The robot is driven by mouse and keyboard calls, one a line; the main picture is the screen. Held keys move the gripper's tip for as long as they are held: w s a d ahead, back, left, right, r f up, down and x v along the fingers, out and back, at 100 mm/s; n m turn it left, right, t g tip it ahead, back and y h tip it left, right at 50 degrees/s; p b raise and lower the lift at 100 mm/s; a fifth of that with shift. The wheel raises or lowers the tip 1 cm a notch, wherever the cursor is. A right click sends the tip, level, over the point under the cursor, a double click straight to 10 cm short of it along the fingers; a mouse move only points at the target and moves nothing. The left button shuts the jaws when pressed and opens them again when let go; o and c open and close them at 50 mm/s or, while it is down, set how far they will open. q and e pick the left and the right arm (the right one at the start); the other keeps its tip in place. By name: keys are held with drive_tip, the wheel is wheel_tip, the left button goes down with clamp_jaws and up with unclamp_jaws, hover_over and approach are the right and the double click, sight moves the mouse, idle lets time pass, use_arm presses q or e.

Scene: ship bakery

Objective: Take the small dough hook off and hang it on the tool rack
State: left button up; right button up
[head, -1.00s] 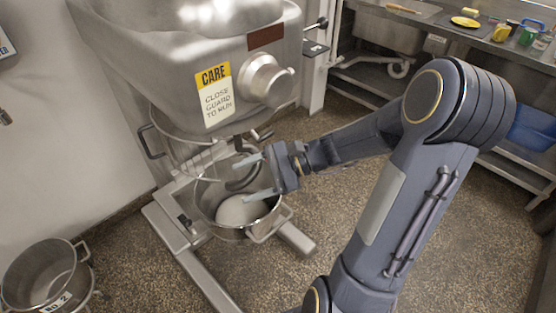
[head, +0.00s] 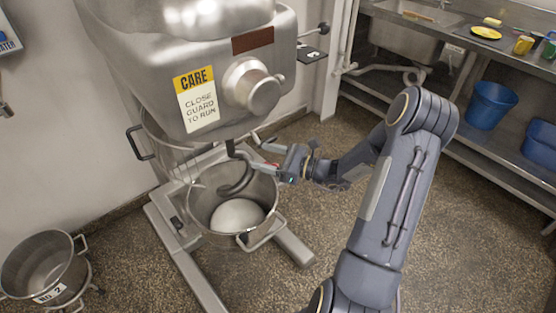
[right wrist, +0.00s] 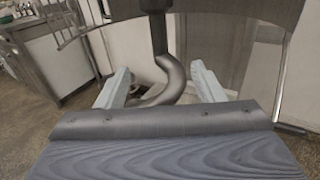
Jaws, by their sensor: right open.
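The dough hook (head: 236,186), a dark grey curved tool, hangs from the mixer head (head: 190,60) down into the bowl (head: 268,192). My right gripper (head: 249,147) is open beside the hook's upper part, just under the mixer head. In the right wrist view, the hook (right wrist: 172,75) shows between the two open fingers (right wrist: 161,82), with its stem going up and its curve bending down to the left. I cannot tell whether a finger touches it. The gripper is not closed on it. My left gripper is not in view. I see no tool rack.
Pale dough (head: 238,213) lies in the bowl under the hook. A spare bowl (head: 45,264) marked "NO. 2" stands on the floor at left. A steel bench (head: 470,42) with a sink is at back right, with a blue bucket (head: 490,104) on its lower shelf. The floor between is clear.

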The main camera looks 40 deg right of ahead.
sight(235, 149)
drive_tip(key=shift+b+x, duration=0.85)
drive_tip(key=shift+x, duration=4)
drive_tip(key=shift+s, duration=0.1)
clamp_jaws()
drive_tip(key=shift+r, duration=0.55)
drive_tip(key=shift+f, duration=0.1)
wheel_tip(235, 149, down, 6)
drive_tip(key=b, duration=0.4)
drive_tip(key=shift+s, duration=0.1)
